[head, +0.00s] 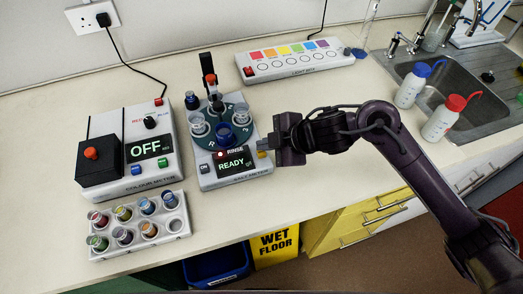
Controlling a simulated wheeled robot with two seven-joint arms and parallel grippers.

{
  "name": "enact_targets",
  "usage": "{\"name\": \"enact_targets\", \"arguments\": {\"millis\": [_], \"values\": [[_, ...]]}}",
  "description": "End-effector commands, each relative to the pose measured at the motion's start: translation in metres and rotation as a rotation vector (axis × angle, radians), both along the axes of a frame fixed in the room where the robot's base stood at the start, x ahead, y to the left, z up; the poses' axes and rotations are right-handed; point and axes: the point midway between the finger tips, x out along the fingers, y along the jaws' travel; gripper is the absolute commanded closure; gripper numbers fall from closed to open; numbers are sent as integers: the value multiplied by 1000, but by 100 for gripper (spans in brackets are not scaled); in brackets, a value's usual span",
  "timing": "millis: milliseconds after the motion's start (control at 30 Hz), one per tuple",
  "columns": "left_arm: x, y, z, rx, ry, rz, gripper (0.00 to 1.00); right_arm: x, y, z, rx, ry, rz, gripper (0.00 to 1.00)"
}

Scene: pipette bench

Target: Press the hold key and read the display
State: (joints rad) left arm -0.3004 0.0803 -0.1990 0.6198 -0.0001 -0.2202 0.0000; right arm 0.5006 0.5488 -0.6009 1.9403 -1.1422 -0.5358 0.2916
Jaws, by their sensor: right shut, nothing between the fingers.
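The grey meter (214,183) in the middle of the bench carries a display (233,162) that reads "READY", with "RINSE" and a small red light above it. A key marked "ON" (204,169) is at its left front. A dark turntable with clear cups and a blue cup (224,135) stands behind the display. My right gripper (264,147) is shut and empty at the meter's right edge, next to the display. A small blue and yellow part shows by its fingertips; I cannot tell whether they touch it. No key marked hold is legible. My left gripper is not in view.
A colour meter (171,178) reading "OFF" stands left, with a rack (181,230) of coloured vials before it. A light box (299,71) lies behind. Two wash bottles (440,118) stand right, by the sink (460,80).

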Motion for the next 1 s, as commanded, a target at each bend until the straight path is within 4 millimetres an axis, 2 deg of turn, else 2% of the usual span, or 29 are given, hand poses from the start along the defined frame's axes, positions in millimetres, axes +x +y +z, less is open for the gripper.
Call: {"name": "enact_targets", "arguments": {"millis": [1000], "values": [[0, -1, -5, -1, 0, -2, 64, 0, 0, -9, -2, 0, 1, 100]]}}
